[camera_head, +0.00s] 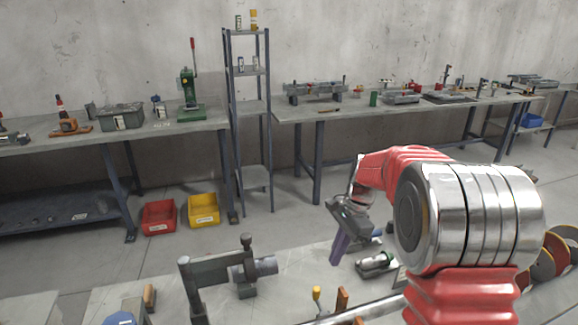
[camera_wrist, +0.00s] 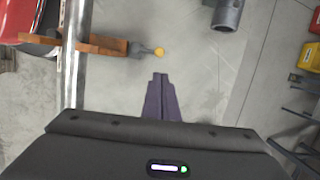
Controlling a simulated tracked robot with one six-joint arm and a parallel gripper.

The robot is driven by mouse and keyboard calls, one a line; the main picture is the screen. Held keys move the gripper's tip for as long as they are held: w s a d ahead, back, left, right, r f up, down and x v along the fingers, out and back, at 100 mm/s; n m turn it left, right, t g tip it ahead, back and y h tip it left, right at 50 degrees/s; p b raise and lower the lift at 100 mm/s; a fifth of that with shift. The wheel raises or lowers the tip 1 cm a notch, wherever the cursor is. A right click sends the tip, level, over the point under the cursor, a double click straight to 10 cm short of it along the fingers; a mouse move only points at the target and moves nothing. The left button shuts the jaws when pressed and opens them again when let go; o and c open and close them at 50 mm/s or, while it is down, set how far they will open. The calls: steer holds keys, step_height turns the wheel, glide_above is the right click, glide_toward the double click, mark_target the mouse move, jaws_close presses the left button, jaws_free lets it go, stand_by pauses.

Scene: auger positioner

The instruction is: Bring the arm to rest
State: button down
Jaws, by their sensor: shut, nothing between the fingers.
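My red and silver arm reaches in from the right of the head view. My gripper (camera_head: 337,250) hangs from its end, with purple fingers pointing down over the grey surface in front of me. In the wrist view my gripper (camera_wrist: 160,78) has its two purple fingers together, with nothing between them. The fingertips are apart from the things around them.
A grey clamp-like fixture (camera_head: 215,278) stands left of my gripper. A small metal cylinder part (camera_head: 376,262) lies close on its right. A yellow-tipped tool (camera_wrist: 158,51) lies near the fingertips in the wrist view. Yellow (camera_head: 204,210) and red (camera_head: 159,217) bins stand on the floor.

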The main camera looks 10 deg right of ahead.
steer(key=s+a+r+n+t+h, duration=0.1)
steer(key=s+a+r+n+t, duration=0.1)
steer(key=s+r+n, duration=0.45)
steer(key=s+a+r+n+t+h, duration=0.15)
steer(key=s+r+n, duration=0.25)
steer(key=s+r, duration=0.55)
steer(key=s+f+n+t, duration=0.2)
steer(key=s+f+n, duration=0.1)
steer(key=s, duration=0.8)
steer(key=shift+f+n+t, duration=0.3)
steer(key=shift+n+t, duration=0.05)
steer(key=shift+n, duration=0.4)
steer(key=shift+a, duration=0.1)
